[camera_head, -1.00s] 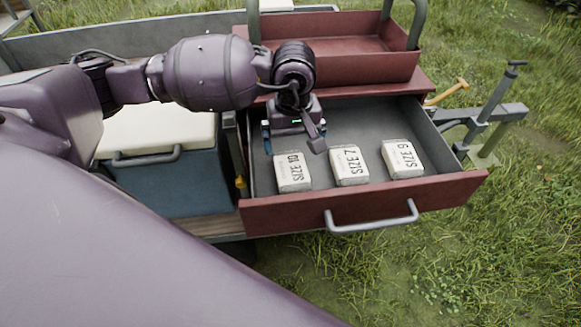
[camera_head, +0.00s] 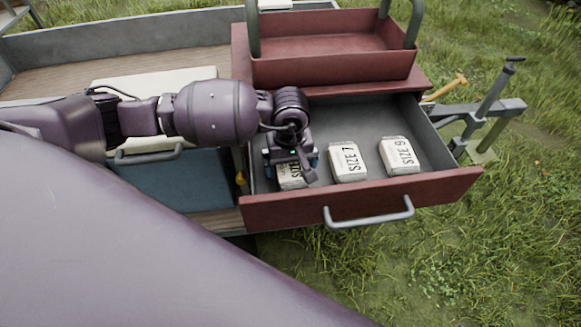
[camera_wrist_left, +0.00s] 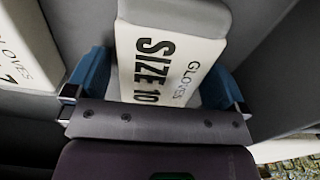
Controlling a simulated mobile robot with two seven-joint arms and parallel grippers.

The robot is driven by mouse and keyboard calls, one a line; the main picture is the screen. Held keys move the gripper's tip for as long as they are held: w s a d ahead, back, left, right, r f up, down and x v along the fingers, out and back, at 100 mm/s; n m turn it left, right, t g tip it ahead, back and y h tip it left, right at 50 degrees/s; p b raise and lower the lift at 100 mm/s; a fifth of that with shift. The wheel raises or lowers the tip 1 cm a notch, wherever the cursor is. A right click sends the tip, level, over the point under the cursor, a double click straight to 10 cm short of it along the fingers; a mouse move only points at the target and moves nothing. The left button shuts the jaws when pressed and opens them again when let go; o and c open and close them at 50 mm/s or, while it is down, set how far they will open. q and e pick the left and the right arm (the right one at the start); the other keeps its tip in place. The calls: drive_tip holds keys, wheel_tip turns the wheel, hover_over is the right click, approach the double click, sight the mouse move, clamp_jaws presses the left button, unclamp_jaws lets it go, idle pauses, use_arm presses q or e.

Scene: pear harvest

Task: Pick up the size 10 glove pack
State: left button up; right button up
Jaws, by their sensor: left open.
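The size 10 glove pack (camera_head: 292,182) is a white block with black print, lying at the left end of an open drawer (camera_head: 290,212). My left gripper (camera_head: 291,166) is over it and hides much of it in the head view. In the left wrist view the pack (camera_wrist_left: 165,55) reads "GLOVES SIZE 10". The open blue fingers of the left gripper (camera_wrist_left: 155,85) stand on either side of its near end. I cannot tell whether they touch it. My right gripper is not in view.
The size 7 pack (camera_head: 347,161) and size 9 pack (camera_head: 399,156) lie to the right in the drawer. A red tray (camera_head: 335,68) stands behind it. A blue box with a white lid (camera_head: 165,180) is left of the drawer. Bare drawer floor lies behind the packs.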

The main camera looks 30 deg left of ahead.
use_arm(q)
drive_tip(key=c, duration=0.9)
drive_tip(key=shift+c, duration=0.2)
